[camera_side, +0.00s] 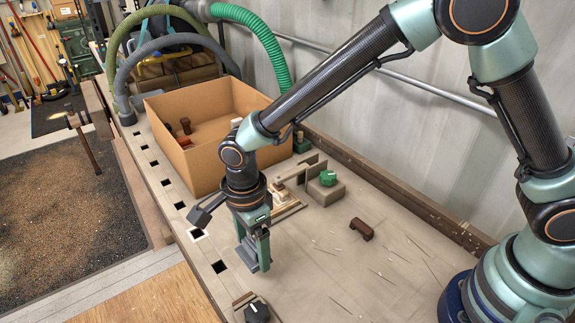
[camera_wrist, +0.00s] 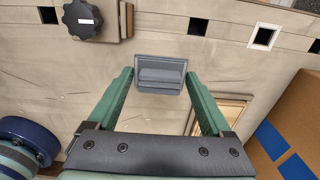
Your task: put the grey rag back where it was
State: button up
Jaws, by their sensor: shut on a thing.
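The grey rag (camera_side: 243,253) looks like a small folded, block-like piece. In the side view my gripper (camera_side: 256,262) points straight down with its green fingers shut on it. In the wrist view the rag (camera_wrist: 160,75) sits between the tips of my gripper (camera_wrist: 160,80), its sides against both fingers. It is very low over the pale bench top (camera_side: 310,260); I cannot tell whether it touches the bench. Part of it is hidden behind a finger in the side view.
An open cardboard box (camera_side: 208,160) holding a few small things stands behind my gripper. A green-knobbed clamp (camera_side: 327,178) and a brown piece (camera_side: 361,228) are to the right. A black knob (camera_side: 257,312) is at the front; square holes line the bench's left edge.

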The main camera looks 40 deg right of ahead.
aim_at(254, 260)
jog(key=shift+f, duration=2.3)
jog(key=shift+f, duration=0.15)
jog(key=o, duration=1.1)
